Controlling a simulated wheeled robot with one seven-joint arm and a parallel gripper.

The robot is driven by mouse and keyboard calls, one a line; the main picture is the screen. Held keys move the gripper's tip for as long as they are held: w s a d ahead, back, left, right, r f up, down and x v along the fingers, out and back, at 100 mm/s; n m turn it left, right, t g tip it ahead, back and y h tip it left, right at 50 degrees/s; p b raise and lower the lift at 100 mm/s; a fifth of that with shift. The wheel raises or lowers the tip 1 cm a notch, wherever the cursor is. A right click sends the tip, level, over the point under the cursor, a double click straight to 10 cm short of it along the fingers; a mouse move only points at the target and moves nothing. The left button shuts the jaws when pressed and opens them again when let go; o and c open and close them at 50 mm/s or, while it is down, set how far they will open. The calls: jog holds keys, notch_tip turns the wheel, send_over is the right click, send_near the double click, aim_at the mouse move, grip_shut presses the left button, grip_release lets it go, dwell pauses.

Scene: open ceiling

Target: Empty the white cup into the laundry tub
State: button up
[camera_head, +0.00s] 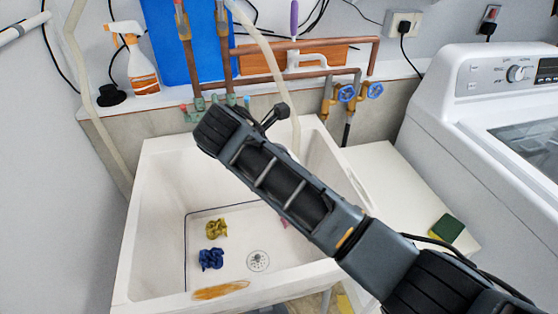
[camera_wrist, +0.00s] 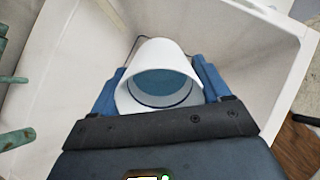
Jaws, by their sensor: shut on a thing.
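The white cup (camera_wrist: 160,58) is between the two blue fingers of my gripper (camera_wrist: 161,80) in the wrist view. The fingers are shut on its sides. Its round mouth faces the wrist camera, and the inside looks blue-grey with a dark ring. I cannot tell whether that is liquid. The white laundry tub (camera_head: 155,225) stands in the middle of the head view, and its pale walls (camera_wrist: 255,45) surround the cup in the wrist view. My arm crosses over the tub in the head view and hides the gripper and nearly all of the cup.
A yellow cloth (camera_head: 216,229), a blue cloth (camera_head: 211,259) and a drain (camera_head: 258,261) are on the tub's floor. Pipes with blue valves (camera_head: 375,90) run behind. A spray bottle (camera_head: 135,65) stands at back left. A washing machine (camera_head: 480,130) and a sponge (camera_head: 446,228) are at right.

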jog(key=shift+t+h, duration=1)
jog(key=shift+t, duration=0.1)
jog(key=shift+s+a+t+h, duration=0.2)
jog(key=shift+t+h, duration=0.8)
jog(key=shift+t, duration=0.1)
jog(key=shift+f+b, duration=0.2)
jog(key=shift+b, duration=0.4)
jog(key=t+h+b, duration=0.1)
jog(key=b, duration=0.1)
jog(key=shift+s+b, duration=0.1)
jog(key=shift+b, duration=0.3)
jog(key=t+h, duration=0.1)
jog(key=s+a+t+h+b, duration=0.1)
jog(key=t+h, duration=0.1)
jog(key=shift+a+r+t+h, duration=0.1)
jog(key=shift+r+t+h, duration=0.2)
jog(key=shift+r+t, duration=0.2)
jog(key=shift+s+a+r+t+h, duration=0.25)
jog(key=shift+s+r+t+h, duration=0.1)
jog(key=shift+r+t+h, duration=0.3)
jog(key=shift+f, duration=0.1)
